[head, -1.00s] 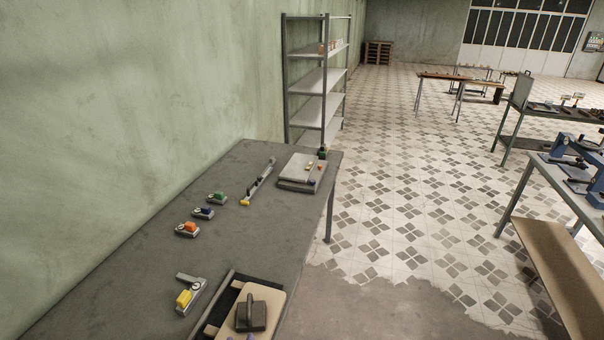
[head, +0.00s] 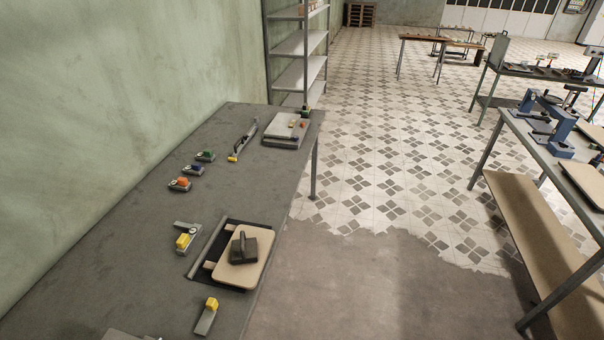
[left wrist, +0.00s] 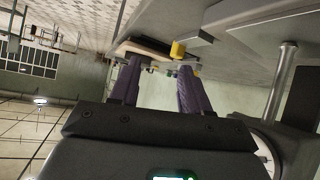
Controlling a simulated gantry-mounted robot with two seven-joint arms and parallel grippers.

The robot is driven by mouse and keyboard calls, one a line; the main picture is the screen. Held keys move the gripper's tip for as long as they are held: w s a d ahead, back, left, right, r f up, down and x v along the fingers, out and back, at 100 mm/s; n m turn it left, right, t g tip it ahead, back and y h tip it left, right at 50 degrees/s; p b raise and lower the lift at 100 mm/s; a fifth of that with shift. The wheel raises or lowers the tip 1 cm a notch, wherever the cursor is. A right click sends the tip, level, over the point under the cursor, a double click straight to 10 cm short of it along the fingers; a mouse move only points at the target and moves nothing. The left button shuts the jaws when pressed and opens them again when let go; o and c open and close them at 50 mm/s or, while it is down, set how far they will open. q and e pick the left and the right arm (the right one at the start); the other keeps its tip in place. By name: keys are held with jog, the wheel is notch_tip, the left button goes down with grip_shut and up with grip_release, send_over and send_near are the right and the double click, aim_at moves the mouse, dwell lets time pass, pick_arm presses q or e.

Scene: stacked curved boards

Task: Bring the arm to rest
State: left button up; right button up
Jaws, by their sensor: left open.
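My left gripper (left wrist: 158,88) shows in the left wrist view, with two purple fingers spread apart and nothing between them. Past its fingertips, the edge of a tan board and a yellow-topped tool (left wrist: 178,50) show at the table, in a tilted view. Neither arm's gripper shows in the head view. In the head view, a tan curved board (head: 232,273) lies on a dark tray (head: 205,262) at the table's right edge. A dark block with a handle (head: 244,246) sits on the board.
The grey table (head: 130,235) runs along the green wall. It carries a yellow-topped tool (head: 187,238), another near the front (head: 206,316), several small coloured tools, and a grey flat box (head: 284,131) at the far end. Patterned floor lies open to the right, before a blue-machine bench (head: 560,140).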

pick_arm(q)
jog(key=s+r+m+g, duration=0.2)
jog(key=s+g, duration=0.2)
jog(key=s, duration=0.4)
jog(key=s+r+m+g, duration=0.2)
jog(key=s+r+g, duration=0.1)
jog(key=s, duration=0.5)
notch_tip(320, 180, up, 18)
jog(key=p, duration=1.8)
jog(key=shift+f+g+h, duration=0.15)
jog(key=shift+g+h, duration=0.15)
jog(key=shift+h, duration=0.1)
